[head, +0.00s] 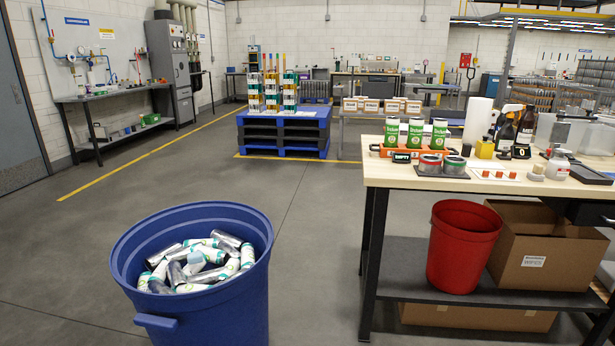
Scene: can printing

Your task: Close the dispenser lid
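Neither of my grippers shows in the head view. No thing in view can be clearly picked out as the dispenser or its lid.
Green-and-white cans (415,135) stand in an orange holder on the bench, near spray bottles (523,130) and a paper roll (478,120). A red bin (460,246) and cardboard box (548,248) sit below. A blue bin (240,300) of cans stands at front left. Floor between is clear.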

